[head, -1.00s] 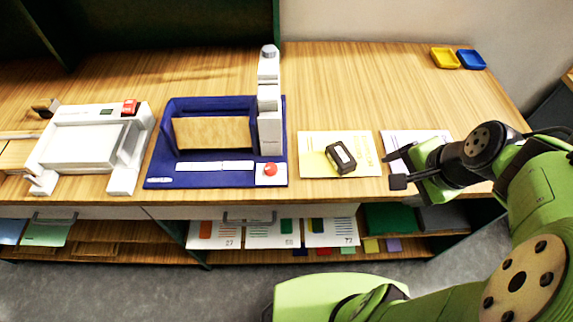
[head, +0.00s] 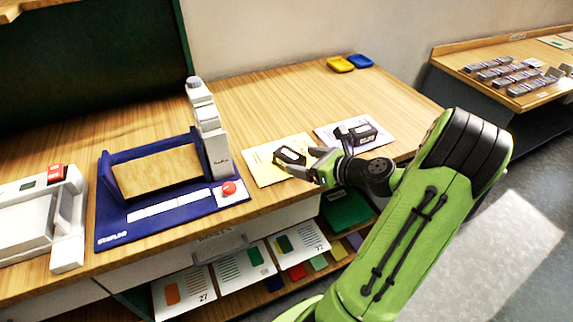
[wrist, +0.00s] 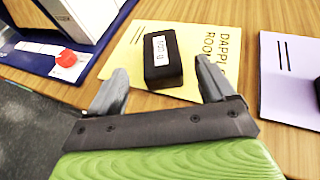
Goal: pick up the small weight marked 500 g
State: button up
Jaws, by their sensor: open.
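A small black block weight (head: 290,156) with a white label lies on a yellow sheet (head: 262,170) on the wooden table. In the wrist view the weight (wrist: 163,70) has a label along its top; its print is too small to read surely. My gripper (head: 303,162) is open at the weight's near right side in the head view. In the wrist view my gripper (wrist: 162,80) has one finger on each side of the weight's near end, with gaps. A second black weight (head: 357,134) with a pale label lies on a lilac sheet (head: 385,136), partly hidden by my arm.
A blue stand (head: 108,215) with a wooden panel and red button (head: 229,187) is left of the sheets. The table between sheets and trays is clear. A shelf below holds cards.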

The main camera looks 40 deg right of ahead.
aim_at(296, 158)
jog(key=b+x, duration=0.2)
jog(key=x, duration=0.4)
jog(key=shift+w+d, duration=0.1)
jog(key=shift+w, duration=0.15)
jog(key=shift+s, duration=0.1)
jog(key=shift+c, duration=0.5)
